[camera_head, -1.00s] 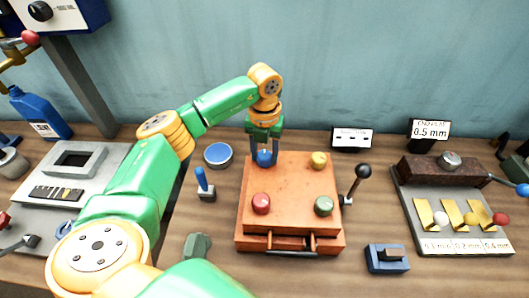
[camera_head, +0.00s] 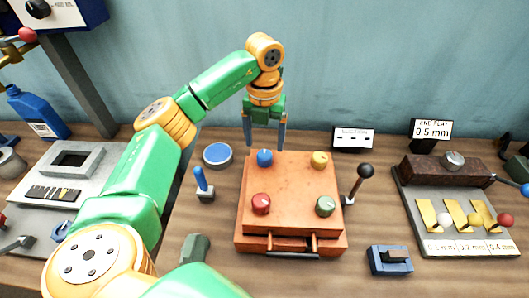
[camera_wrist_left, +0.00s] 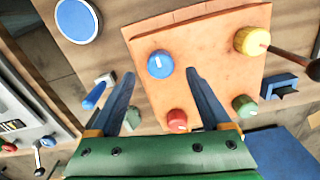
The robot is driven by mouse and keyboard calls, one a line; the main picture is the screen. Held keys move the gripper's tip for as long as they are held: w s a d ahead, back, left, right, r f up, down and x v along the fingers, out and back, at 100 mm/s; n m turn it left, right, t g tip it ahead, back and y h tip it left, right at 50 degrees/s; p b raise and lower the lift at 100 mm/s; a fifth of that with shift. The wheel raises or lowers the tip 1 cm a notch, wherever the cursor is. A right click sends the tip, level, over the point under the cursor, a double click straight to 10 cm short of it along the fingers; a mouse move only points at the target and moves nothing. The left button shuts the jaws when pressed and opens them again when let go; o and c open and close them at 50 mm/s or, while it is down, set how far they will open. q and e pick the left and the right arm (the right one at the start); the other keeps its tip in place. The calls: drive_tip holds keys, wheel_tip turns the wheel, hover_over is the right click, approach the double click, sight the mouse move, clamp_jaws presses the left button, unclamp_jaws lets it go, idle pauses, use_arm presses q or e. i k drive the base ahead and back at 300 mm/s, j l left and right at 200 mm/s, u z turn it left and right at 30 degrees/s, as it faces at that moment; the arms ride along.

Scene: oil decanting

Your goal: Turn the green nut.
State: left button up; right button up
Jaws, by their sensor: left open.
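The green nut (camera_head: 325,206) sits at the front right corner of the orange block (camera_head: 290,185). In the left wrist view the green nut (camera_wrist_left: 245,106) is right of the fingers. The blue nut (camera_head: 265,157) is at the back left, the yellow nut (camera_head: 319,160) at the back right and the red nut (camera_head: 261,204) at the front left. My left gripper (camera_head: 264,143) is open and empty, raised above the back left of the block near the blue nut. The blue nut also shows between and beyond its fingers in the left wrist view (camera_wrist_left: 160,64). My right gripper is out of view.
A lever with a dark knob (camera_head: 364,172) stands at the block's right side. A blue-handled lever (camera_head: 201,183) and a round blue-topped tin (camera_head: 217,154) stand to its left. A small blue clamp-like part (camera_head: 388,260) lies front right.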

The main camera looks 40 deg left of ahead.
sight(325, 207)
drive_tip(key=k, duration=1.5)
